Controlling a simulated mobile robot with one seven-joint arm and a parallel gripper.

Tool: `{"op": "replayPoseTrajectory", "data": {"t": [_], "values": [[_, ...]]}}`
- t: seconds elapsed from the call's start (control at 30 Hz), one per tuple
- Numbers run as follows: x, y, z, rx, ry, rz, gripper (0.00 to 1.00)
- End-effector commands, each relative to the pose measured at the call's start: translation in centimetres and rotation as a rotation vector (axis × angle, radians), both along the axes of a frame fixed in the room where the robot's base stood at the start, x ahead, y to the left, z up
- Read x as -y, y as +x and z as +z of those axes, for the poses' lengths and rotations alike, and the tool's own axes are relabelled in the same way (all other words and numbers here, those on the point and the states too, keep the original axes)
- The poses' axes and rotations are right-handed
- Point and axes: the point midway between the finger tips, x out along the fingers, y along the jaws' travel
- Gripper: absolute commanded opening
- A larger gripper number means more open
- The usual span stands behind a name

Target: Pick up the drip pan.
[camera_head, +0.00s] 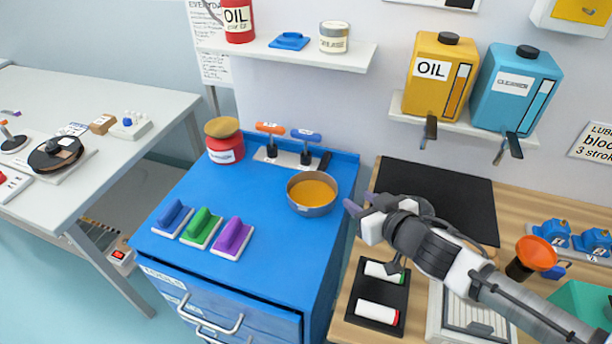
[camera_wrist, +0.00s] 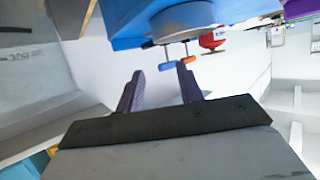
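The drip pan appears to be the round grey metal pan (camera_head: 312,209) with amber liquid inside, standing upright on the right side of the blue cabinet top. A dark piece behind its rim may be its handle; I cannot tell. In the wrist view a grey-blue round wall (camera_wrist: 182,18), likely the same pan, shows at the top beyond the fingers. My gripper (camera_head: 352,207) is just right of the pan, apart from it. In the wrist view my gripper (camera_wrist: 161,74) has its two purple fingers spread with nothing between them.
Orange and blue handled tools (camera_head: 287,157) stand behind the pan, beside a red tin (camera_head: 225,141). Blue, green and purple brushes (camera_head: 202,230) lie at the left front. A wooden bench with a black mat (camera_head: 440,195) is to the right. The cabinet's middle (camera_head: 262,200) is clear.

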Motion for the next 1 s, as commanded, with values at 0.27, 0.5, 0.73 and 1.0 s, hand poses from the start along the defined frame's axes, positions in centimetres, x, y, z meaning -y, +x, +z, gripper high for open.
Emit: {"op": "replayPoseTrajectory", "data": {"t": [0.27,0.5,0.73,1.0], "values": [[-1.8,3.7,-2.5,-0.002,-0.001,0.000,0.37],[-3.2,6.5,-3.4,-0.002,0.000,-0.003,0.37],[-3.8,7.9,-4.1,-0.001,-0.002,-0.002,0.37],[-5.2,10.9,-5.3,-0.002,-0.001,-0.001,0.37]]}}
